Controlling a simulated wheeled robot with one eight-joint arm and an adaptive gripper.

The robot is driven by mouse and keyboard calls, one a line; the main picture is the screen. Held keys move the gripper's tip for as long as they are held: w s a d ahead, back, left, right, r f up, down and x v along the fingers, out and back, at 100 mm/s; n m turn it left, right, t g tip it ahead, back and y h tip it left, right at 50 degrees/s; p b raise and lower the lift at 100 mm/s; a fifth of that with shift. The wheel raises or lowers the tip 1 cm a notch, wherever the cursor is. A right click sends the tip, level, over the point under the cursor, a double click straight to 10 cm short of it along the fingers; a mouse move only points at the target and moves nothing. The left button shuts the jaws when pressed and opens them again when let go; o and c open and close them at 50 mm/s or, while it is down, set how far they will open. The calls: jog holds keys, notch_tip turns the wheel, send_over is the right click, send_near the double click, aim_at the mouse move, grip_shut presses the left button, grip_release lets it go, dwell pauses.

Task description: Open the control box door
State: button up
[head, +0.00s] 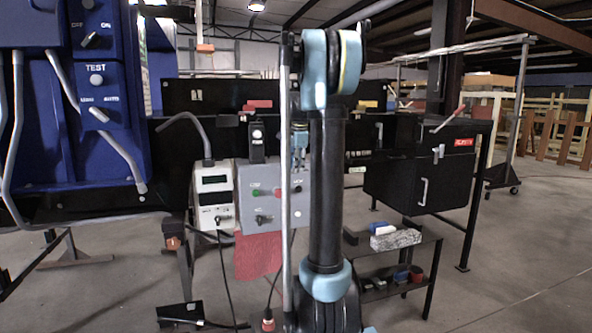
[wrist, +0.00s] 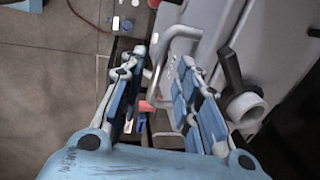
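In the head view my gripper (head: 300,143) is near the box's top right, partly hidden by my arm. In the wrist view my gripper (wrist: 164,62) is open, with its two blue fingers apart. A bent metal handle (wrist: 159,53) on the grey box surface (wrist: 197,13) shows between and just beyond the fingertips. I cannot tell whether the fingers touch it. The door looks shut.
A white meter box (head: 213,196) hangs left of the control box, and a blue panel (head: 100,110) is farther left. A black box with a handle (head: 424,190) is at right, above a small shelf (head: 412,250). A black knob (wrist: 231,70) juts out beside my right finger.

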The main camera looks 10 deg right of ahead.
jog(key=shift+f, duration=0.5)
grip_shut()
